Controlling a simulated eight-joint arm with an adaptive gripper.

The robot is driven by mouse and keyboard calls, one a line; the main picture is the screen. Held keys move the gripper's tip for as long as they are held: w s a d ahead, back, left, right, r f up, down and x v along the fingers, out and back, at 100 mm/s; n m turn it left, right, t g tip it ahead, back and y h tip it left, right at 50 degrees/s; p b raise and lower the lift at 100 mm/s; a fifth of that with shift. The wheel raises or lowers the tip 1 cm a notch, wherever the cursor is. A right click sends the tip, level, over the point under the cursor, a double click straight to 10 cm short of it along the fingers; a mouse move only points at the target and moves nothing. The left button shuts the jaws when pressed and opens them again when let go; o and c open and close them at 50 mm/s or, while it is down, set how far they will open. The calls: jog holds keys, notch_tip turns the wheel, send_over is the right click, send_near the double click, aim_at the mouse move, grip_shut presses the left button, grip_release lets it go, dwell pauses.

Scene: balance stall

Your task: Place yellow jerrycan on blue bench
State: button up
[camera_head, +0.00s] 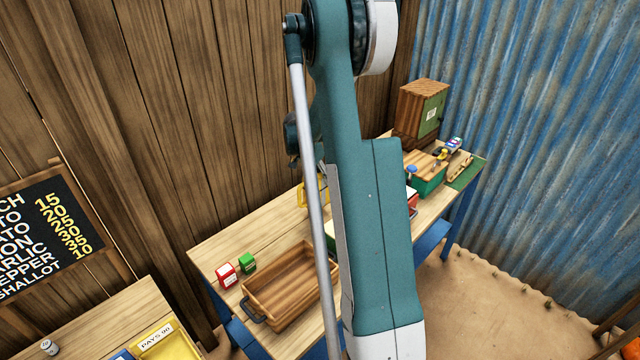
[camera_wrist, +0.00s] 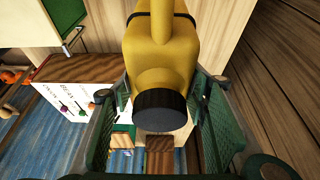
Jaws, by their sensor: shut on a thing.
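The yellow jerrycan (camera_wrist: 165,45) fills the upper middle of the wrist view, its black cap (camera_wrist: 160,110) facing the camera. My gripper (camera_wrist: 162,92) is shut on it, one green finger on each side near the cap end. The bench (camera_head: 225,240) has a pale wooden top and blue legs and runs along the plank wall in the head view. My arm crosses in front of it and hides its middle. A small yellow patch (camera_head: 311,191) shows beside my arm; I cannot tell whether it is the jerrycan. What lies under the held jerrycan is not clear.
Bare top shows behind the crate.

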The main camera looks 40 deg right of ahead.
aim_at(313, 167)
jog(key=shift+f, duration=0.1)
jog(key=shift+f, duration=1.85)
jog(key=o, duration=1.2)
jog(key=shift+v, duration=6.1)
